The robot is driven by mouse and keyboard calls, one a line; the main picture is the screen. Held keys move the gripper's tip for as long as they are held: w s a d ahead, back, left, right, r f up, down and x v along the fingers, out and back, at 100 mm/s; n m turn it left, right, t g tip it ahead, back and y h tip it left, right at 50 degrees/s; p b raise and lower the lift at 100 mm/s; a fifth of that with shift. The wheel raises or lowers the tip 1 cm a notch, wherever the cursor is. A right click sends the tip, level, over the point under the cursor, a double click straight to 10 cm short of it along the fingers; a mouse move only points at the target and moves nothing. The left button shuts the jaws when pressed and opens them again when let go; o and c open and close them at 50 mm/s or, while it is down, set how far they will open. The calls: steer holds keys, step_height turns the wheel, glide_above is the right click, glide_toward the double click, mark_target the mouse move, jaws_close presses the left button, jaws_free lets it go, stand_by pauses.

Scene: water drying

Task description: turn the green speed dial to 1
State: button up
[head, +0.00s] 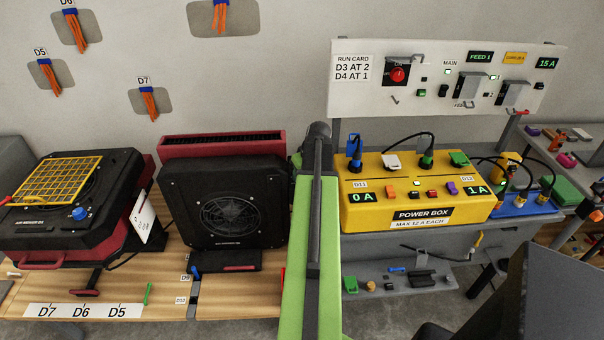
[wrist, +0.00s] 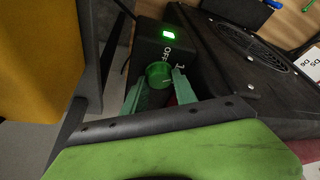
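In the wrist view the green speed dial (wrist: 158,74) sits on the face of a black box (wrist: 160,42). The markings OFF and 1 are printed beside it, and a green lamp glows above it. My gripper (wrist: 159,76) has its two green fingers apart, one on each side of the dial. They are close to its rim; a narrow gap seems to show, and firm contact cannot be made out. The dial's pointer is too small to read. In the head view my green arm stands in the middle; the dial and my fingertips are hidden.
A black fan (head: 228,210) stands left of my arm, and a yellow power box (head: 415,195) stands right of it. Another black machine with a yellow grille (head: 57,180) is at far left. In the wrist view a yellow body (wrist: 38,55) is close on the left.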

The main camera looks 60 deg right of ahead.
steer(key=o, duration=0.4)
steer(key=shift+o, duration=0.2)
steer(key=p+v, duration=1.6)
steer(key=v, duration=0.1)
steer(key=shift+r, duration=0.2)
